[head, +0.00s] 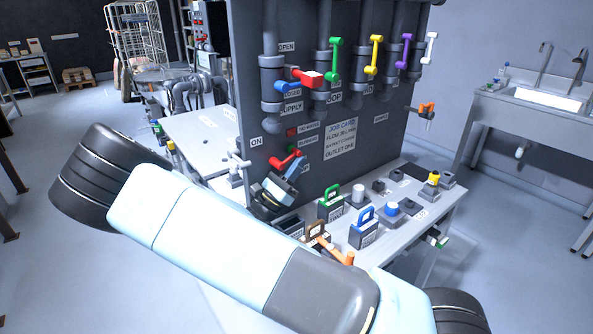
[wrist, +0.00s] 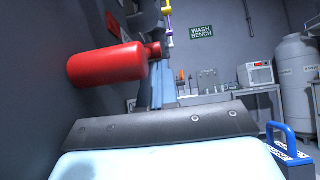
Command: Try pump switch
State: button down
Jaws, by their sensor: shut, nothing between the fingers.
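The dark grey panel (head: 365,95) carries an ON label (head: 256,141) at its lower left. A red lever (head: 285,160), which looks like the pump switch, sticks out just right of and below this label. My gripper (head: 297,166) is shut and empty, close by the red lever at its lower right. In the wrist view the red lever (wrist: 105,65) looms large at the left, and my gripper (wrist: 164,88) lies just right of it. I cannot tell whether they touch. My wrist hides part of the panel's foot.
Above are a red and blue valve handle (head: 300,78), then green (head: 334,60) and yellow (head: 374,55) handles. Below, the bench (head: 405,228) holds padlock-like blocks, including a green one (head: 330,203) and a blue one (head: 364,229). A sink (head: 535,100) stands at right.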

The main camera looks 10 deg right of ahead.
jog(key=shift+r, duration=0.6)
dwell(1.5)
jog(key=shift+f, duration=0.1)
jog(key=v, duration=1.3)
jog(key=shift+a+f, duration=0.2)
jog(key=shift+f, duration=0.1)
jog(key=shift+s, duration=0.2)
